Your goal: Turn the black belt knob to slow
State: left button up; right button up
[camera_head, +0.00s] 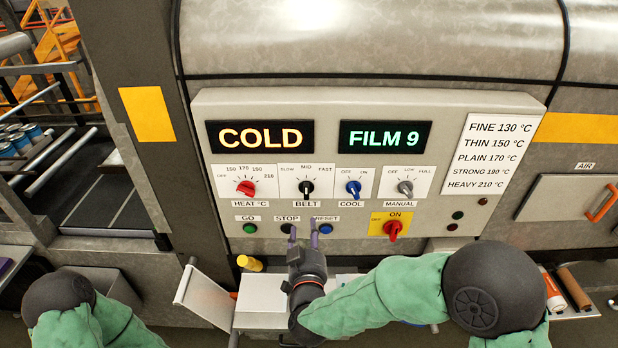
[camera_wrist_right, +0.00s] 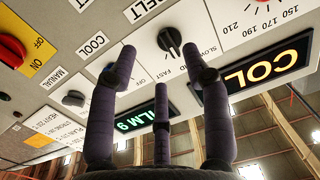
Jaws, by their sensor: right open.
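The black BELT knob (camera_head: 306,187) sits on a white plate marked SLOW, MID and FAST, and its pointer looks roughly upward at MID. It also shows at the top of the right wrist view (camera_wrist_right: 171,41), beyond the fingertips. My right gripper (camera_head: 303,232) is open and empty, fingers pointing up, below the knob and in front of the button row. In the right wrist view its purple-grey fingers (camera_wrist_right: 162,62) are spread and apart from the knob. They partly cover the FILM 9 display there. My left gripper is not in view; only part of that arm shows.
The red HEAT knob (camera_head: 246,188) and blue COOL knob (camera_head: 353,187) flank the BELT knob. A grey MANUAL knob (camera_head: 405,187) and red ON switch (camera_head: 393,229) are farther right. Green GO button (camera_head: 250,228) is lower left. A yellow object (camera_head: 250,263) lies below the panel.

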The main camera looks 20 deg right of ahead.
aim_at(308, 193)
jog(key=shift+t+h, duration=0.3)
jog(key=shift+h, duration=0.1)
jog(key=w+d+r, duration=0.1)
jog(key=w, duration=0.2)
jog(key=w+d+r+p, duration=0.1)
jog(key=w, duration=0.2)
jog(key=w+d+r, duration=0.1)
jog(key=w, duration=0.3)
jog(key=shift+d+r+p, duration=0.1)
jog(key=shift+r+p, duration=0.05)
jog(key=shift+p, duration=0.25)
grip_shut()
